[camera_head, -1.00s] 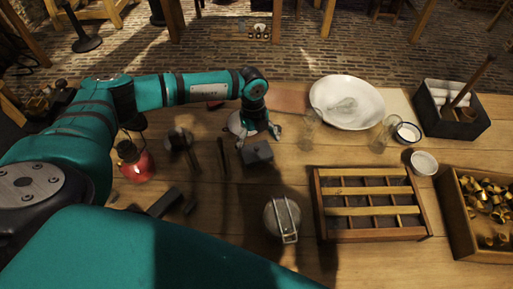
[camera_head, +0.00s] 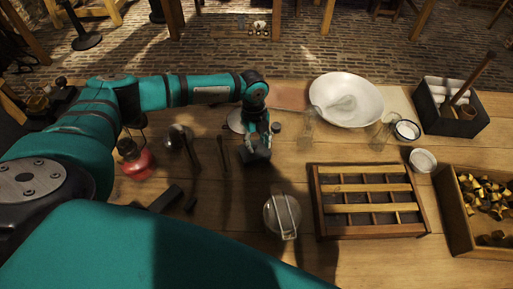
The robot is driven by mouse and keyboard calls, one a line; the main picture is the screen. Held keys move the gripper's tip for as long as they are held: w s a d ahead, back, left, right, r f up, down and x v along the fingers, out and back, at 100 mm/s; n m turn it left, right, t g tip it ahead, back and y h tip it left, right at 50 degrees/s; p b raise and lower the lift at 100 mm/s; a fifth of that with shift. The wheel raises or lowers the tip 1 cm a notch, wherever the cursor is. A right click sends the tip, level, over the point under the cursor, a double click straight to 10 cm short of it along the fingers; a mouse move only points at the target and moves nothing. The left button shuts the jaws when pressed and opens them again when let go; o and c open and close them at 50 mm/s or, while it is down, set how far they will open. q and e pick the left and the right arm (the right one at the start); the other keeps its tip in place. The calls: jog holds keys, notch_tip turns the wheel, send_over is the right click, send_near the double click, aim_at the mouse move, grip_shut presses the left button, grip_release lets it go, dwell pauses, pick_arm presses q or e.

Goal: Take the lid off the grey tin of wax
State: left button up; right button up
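My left gripper (camera_head: 259,142) reaches down over a dark grey, box-like thing (camera_head: 257,156) left of the table's middle. Its fingertips are close together, at or just above the top of this thing. I cannot tell whether they touch or hold anything. A small round dark grey piece (camera_head: 276,127) sits just to the right of the gripper; I cannot tell whether it is the tin of wax or its lid. The gripper partly hides a pale round dish (camera_head: 235,122) behind it. My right gripper is not in view.
A clip-handled jar (camera_head: 283,216) stands in front, beside a divided wooden tray (camera_head: 323,225). A red lantern (camera_head: 137,162) and dark tools (camera_head: 192,153) lie left. A white basin (camera_head: 365,112) and clear glasses (camera_head: 308,130) stand behind, right.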

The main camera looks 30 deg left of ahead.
pick_arm(q)
jog(key=shift+s+a+f, duration=0.1)
jog(key=shift+s+f, duration=0.05)
jog(key=shift+s, duration=0.15)
grip_shut()
